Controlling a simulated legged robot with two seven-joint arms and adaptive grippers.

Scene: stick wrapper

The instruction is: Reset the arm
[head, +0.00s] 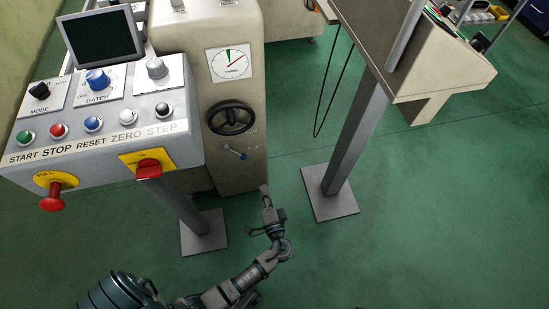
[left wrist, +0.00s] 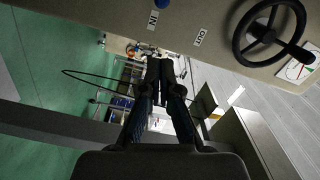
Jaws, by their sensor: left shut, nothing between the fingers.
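My left gripper (head: 265,191) is low in the middle of the head view, with its arm coming up from the bottom edge. It points up, in front of the lower part of the beige machine cabinet (head: 191,42). In the left wrist view its two dark fingers (left wrist: 166,66) are together with nothing between them. I cannot tell from the head view whether the fingertips touch the cabinet. My right gripper does not show in either view.
A control panel (head: 112,164) with buttons stands at the left. A grey post (head: 354,143) stands to the right. Green floor (head: 447,217) is clear at the lower right.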

